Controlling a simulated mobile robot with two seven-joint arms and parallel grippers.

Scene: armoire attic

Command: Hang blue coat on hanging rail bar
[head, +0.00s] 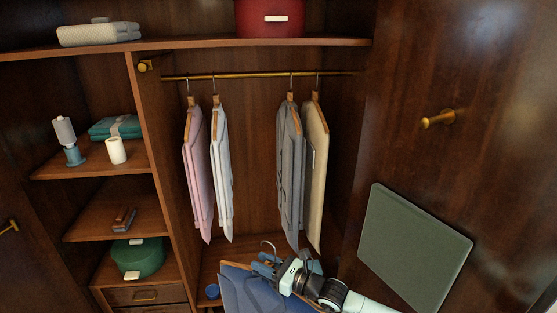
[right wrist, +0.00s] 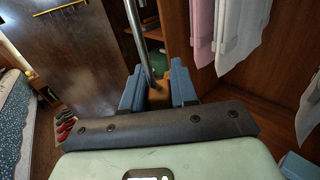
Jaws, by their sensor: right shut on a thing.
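The blue coat (head: 252,294) is at the bottom centre of the head view, below the hanging clothes, its lower part cut off by the frame. My right gripper (head: 268,266) is shut on the wooden neck of its hanger, with the metal hook (head: 269,245) pointing up. In the right wrist view the blue fingers of my right gripper (right wrist: 158,92) close on the hanger (right wrist: 158,99), and the hook's shaft (right wrist: 139,42) rises between them. The brass hanging rail bar (head: 255,76) runs above, apart from the hook. My left gripper is not in view.
A pink garment (head: 197,170) and a white garment (head: 222,170) hang at left on the rail. A grey coat (head: 289,170) and a cream garment (head: 316,170) hang at right. The rail between them is free. A green panel (head: 413,248) stands at right.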

